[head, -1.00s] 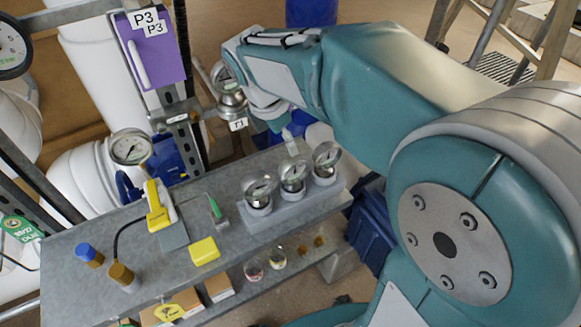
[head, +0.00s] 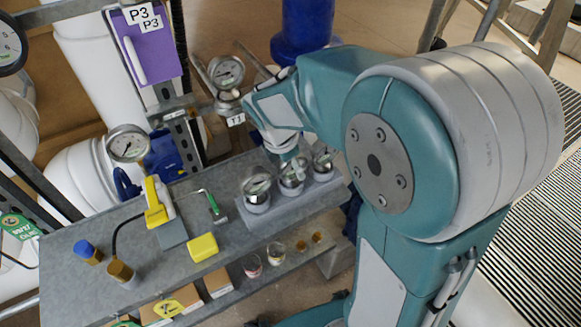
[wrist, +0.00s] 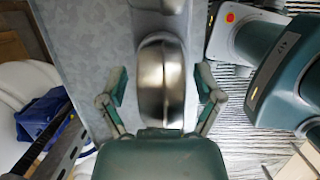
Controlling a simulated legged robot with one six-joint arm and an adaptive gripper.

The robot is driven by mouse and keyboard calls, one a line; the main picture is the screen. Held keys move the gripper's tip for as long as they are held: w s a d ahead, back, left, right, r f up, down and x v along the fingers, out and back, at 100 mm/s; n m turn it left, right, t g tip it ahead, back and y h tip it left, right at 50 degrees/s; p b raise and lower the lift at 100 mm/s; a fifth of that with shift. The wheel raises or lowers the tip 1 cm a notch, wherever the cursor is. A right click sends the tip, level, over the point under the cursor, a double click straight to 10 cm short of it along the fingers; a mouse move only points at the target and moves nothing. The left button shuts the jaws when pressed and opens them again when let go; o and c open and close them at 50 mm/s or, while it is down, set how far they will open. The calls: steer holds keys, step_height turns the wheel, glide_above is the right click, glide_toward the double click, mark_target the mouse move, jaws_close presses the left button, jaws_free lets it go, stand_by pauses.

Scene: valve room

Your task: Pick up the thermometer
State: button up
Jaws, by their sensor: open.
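Three silver dial gauges with round glass faces stand upright in a grey holder (head: 262,216) on the metal shelf: a left gauge (head: 257,190), a middle gauge (head: 290,182) and a right gauge (head: 322,166). I cannot tell from the dials which one is the thermometer. My gripper (wrist: 160,84) is open above the holder, at the middle gauge, and partly covers it in the head view. In the wrist view a rounded metal gauge case (wrist: 161,65) lies between the two spread fingers. A gap shows on both sides of it.
On the shelf (head: 62,262) are a yellow meter (head: 155,205), a green-handled hook tool (head: 213,204), a yellow block (head: 203,248) and blue and brown capped items at left. A gauge on a pipe tagged T1 (head: 227,72) stands behind my gripper. Small glasses are on the lower shelf.

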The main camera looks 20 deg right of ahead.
steer(key=c, duration=1.1)
step_height(320, 180, up, 10)
steer(key=shift+r, duration=0.1)
steer(key=o, duration=0.3)
steer(key=shift+c, duration=1.3)
